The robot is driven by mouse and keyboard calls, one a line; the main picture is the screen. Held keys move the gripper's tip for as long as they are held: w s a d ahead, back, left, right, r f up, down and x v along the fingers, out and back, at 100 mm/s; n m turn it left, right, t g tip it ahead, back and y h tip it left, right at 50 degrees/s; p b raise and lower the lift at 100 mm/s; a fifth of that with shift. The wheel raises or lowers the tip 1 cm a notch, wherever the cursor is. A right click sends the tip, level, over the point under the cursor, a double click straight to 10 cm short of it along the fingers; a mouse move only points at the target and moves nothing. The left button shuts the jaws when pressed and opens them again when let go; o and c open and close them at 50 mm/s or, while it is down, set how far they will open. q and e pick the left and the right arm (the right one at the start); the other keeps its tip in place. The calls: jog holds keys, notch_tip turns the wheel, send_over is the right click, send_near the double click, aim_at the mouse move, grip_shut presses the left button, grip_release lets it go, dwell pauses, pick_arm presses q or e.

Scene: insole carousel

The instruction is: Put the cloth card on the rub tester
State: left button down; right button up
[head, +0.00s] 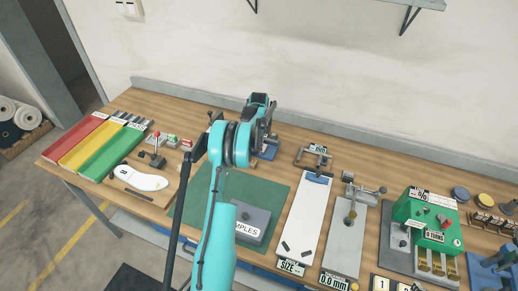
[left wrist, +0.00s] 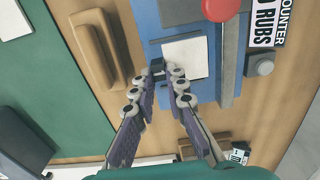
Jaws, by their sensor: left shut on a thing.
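In the left wrist view my left gripper (left wrist: 167,72) has its fingertips close together around the dark edge of a pale square cloth card (left wrist: 186,57). The card is over the blue base of the rub tester (left wrist: 226,98); I cannot tell whether it touches the base. The tester has a red knob (left wrist: 221,8) and a label reading COUNTER RUBS (left wrist: 266,22). In the head view the blue tester (head: 270,152) shows behind my left arm, which hides most of it and my fingertips. My right gripper is not in view.
A green mat (head: 270,188) with a grey SAMPLES box (head: 253,217) lies in front of the tester. A white SIZE board (head: 302,225) stands to the right, with a green machine (head: 428,219) farther right. Red, yellow and green trays (head: 112,152) and a white insole (head: 141,178) are left.

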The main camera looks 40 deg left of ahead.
pick_arm(q)
jog(key=c, duration=1.5)
grip_release()
jog(key=shift+f, duration=0.1)
jog(key=shift+c, duration=0.2)
